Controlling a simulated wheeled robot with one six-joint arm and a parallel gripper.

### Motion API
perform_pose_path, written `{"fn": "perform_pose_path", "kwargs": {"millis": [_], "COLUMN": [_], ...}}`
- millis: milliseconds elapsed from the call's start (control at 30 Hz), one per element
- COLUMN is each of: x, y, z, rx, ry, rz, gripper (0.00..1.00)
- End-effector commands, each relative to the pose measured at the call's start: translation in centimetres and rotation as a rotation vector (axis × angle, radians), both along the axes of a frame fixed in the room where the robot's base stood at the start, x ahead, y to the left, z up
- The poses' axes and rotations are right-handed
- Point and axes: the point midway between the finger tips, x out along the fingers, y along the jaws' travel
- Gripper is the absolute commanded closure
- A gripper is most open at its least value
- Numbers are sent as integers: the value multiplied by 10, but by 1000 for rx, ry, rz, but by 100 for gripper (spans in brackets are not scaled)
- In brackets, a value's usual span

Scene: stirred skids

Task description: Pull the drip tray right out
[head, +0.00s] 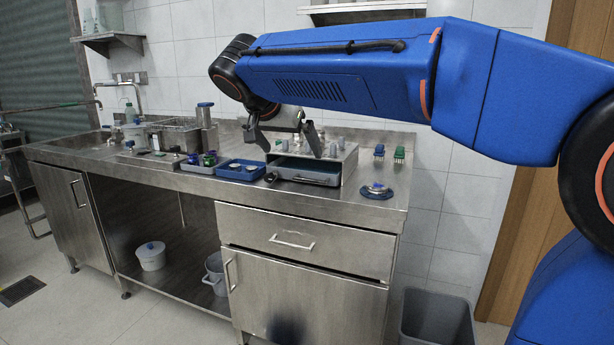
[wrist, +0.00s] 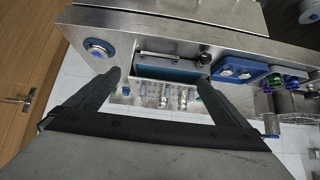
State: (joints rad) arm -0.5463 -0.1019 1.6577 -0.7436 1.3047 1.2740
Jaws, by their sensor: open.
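The drip tray (head: 310,176) is a dark blue-grey tray with a pale front and handle, set in the low front opening of a steel housing (head: 348,165) on the counter. I cannot tell the exact height gap, but no grip on the handle shows.
A blue tray (head: 242,171) with pale round items lies left of the housing. A dark knob (head: 271,177) stands between them. Small grey pieces stand on the housing top. The counter front is clear.

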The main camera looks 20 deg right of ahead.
Motion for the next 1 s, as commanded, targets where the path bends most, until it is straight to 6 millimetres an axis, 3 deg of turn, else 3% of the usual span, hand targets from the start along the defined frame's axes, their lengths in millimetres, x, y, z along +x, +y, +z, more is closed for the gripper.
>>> {"fn": "perform_pose_path", "kwargs": {"millis": [700, 1000], "x": [71, 88], "y": [-53, -66], "z": [-89, -110], "rx": [-1, 1], "ry": [3, 2], "rz": [-1, -1], "gripper": [0, 0]}}
